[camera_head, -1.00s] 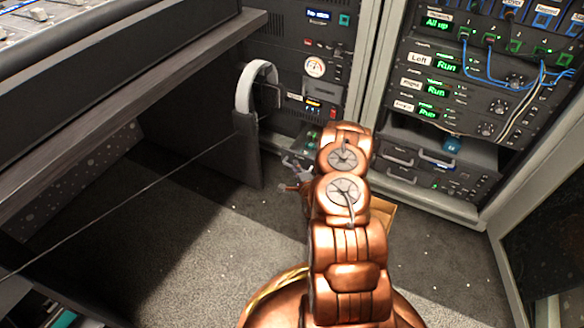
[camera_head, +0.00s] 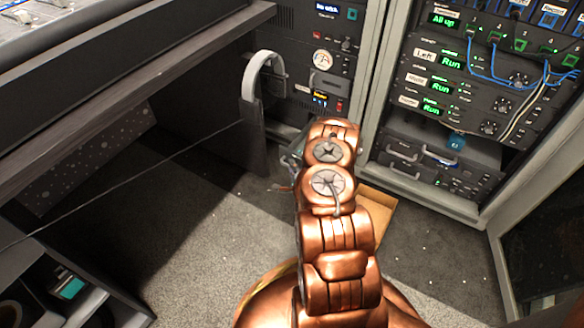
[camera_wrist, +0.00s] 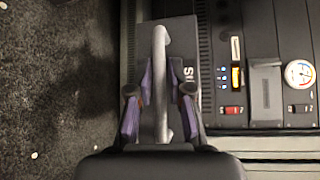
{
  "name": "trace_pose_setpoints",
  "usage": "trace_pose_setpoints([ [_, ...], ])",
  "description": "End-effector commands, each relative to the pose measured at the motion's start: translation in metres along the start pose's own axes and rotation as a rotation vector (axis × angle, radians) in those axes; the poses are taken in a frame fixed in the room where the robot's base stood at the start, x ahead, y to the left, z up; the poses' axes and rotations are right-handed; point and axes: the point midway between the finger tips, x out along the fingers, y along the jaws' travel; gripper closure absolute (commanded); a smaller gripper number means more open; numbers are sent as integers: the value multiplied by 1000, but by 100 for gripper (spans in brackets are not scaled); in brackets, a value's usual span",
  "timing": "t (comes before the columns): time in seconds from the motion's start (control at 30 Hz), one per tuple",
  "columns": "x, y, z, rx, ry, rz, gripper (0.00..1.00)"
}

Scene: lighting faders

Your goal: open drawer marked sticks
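In the wrist view a pale bar handle (camera_wrist: 161,70) runs up the picture on a grey drawer front (camera_wrist: 181,35). Dark lettering (camera_wrist: 189,73) beside it is turned sideways and partly hidden; only its first letters show. My gripper (camera_wrist: 160,92) is open, with one finger on each side of the handle and visible space between fingers and bar. Whether the fingers touch it I cannot tell. In the head view my gripper (camera_head: 289,160) is mostly hidden behind my copper arm, low before the left rack (camera_head: 300,55). The drawer there is hidden by the arm.
A desk (camera_head: 120,90) with a headphone hook (camera_head: 257,80) stands at the left. The right rack (camera_head: 470,110) has cables and small handled drawers.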

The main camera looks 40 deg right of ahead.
Motion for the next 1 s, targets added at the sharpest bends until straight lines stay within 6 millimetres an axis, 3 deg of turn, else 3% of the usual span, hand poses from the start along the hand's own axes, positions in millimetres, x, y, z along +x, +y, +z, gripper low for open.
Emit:
trace_pose_setpoints([
  [0.43,-7,1,-3,0,6,2,77],
  [1.0,-72,1,-2,2,6,2,77],
])
